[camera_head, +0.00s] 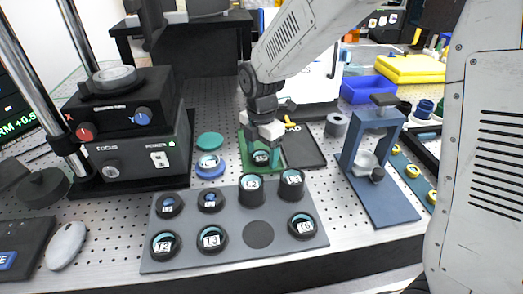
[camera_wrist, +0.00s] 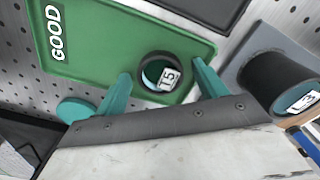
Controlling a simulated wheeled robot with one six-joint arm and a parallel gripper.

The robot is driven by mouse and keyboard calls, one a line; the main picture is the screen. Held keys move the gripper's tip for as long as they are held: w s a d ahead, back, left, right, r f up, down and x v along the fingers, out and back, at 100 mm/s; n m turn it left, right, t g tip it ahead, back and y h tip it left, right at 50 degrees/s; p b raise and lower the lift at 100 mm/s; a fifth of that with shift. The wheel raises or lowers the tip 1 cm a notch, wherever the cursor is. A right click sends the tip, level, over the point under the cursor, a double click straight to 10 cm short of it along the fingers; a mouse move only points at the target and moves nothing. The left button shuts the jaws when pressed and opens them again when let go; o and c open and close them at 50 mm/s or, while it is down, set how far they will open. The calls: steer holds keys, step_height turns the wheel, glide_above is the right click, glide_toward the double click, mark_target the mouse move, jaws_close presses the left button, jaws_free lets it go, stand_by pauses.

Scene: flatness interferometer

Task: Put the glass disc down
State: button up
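The glass disc labelled T5, in a black ring, shows in the wrist view (camera_wrist: 163,76) and under my gripper in the head view (camera_head: 261,158). It appears to lie flat on the green tray marked GOOD (camera_wrist: 95,40), label up. The green tray (camera_head: 248,165) is partly hidden by my arm in the head view. My gripper (camera_wrist: 160,72) is open. Its two teal fingers stand on either side of the disc, with a visible gap to the ring on each side. In the head view my gripper (camera_head: 262,152) is low over the tray.
A grey rack (camera_head: 160,262) with several labelled ringed discs and one empty round spot (camera_head: 258,235) lies in front. A black tray (camera_head: 305,150) adjoins on the right. A blue stand (camera_head: 370,150) is farther right. The interferometer (camera_head: 130,145) stands left.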

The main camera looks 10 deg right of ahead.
mark_target(262, 155)
step_height(262, 155, up, 12)
steer(key=shift+r, duration=0.2)
stand_by(0.4)
steer(key=s+d+r+m, duration=0.1)
steer(key=s+d+m, duration=0.4)
steer(key=s+m, duration=0.3)
steer(key=s+d+r+m, duration=0.1)
steer(key=s+d+m, duration=0.5)
steer(key=s+m, duration=0.2)
steer(key=s+d+m+t, duration=0.1)
steer(key=s+d+m, duration=0.5)
steer(key=s+m, duration=0.2)
steer(key=s, duration=0.2)
steer(key=shift+s+d+r+m, duration=0.2)
steer(key=shift+s+r+m, duration=0.1)
steer(key=shift+r+m, duration=0.1)
